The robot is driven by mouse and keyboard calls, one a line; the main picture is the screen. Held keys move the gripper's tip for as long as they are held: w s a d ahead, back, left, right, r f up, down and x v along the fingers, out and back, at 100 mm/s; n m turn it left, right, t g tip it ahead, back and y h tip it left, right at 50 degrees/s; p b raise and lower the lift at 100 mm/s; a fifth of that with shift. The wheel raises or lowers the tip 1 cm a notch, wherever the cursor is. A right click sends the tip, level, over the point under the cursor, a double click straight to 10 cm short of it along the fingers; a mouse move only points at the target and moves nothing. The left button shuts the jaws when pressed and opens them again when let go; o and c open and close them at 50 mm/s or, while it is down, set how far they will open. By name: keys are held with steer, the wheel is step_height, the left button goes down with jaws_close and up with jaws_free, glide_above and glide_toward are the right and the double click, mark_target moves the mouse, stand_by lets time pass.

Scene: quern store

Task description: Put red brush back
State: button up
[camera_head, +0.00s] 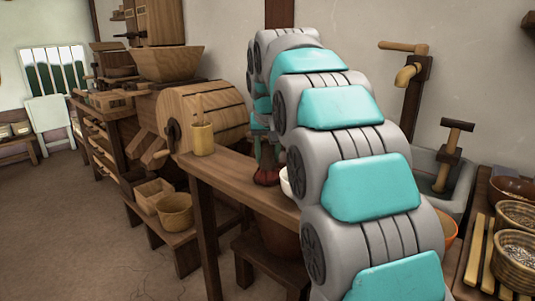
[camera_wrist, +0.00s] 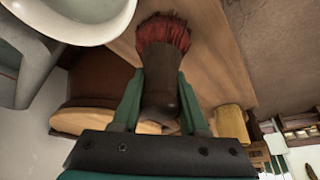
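The red brush (camera_head: 267,168) has a dark brown handle and red bristles that point down at the narrow wooden bench. In the wrist view the brush (camera_wrist: 160,75) stands between my two green fingers, with the fingertips against both sides of its handle. My gripper (camera_wrist: 161,78) looks shut on the handle. In the head view my gripper (camera_head: 262,130) is partly hidden behind my arm. The bristles are at or just above the bench top (camera_head: 228,168); I cannot tell if they touch it.
A white bowl (camera_head: 285,182) is close beside the brush, partly hidden by my arm. A yellow cup with sticks (camera_head: 202,139) stands at the bench's left end. A wooden barrel (camera_head: 205,112) is behind it. A basin with taps (camera_head: 430,170) and baskets (camera_head: 515,260) are at right.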

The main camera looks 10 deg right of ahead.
steer(key=o, duration=0.4)
steer(key=shift+o, duration=0.2)
steer(key=v, duration=1.2)
steer(key=shift+s+r, duration=0.1)
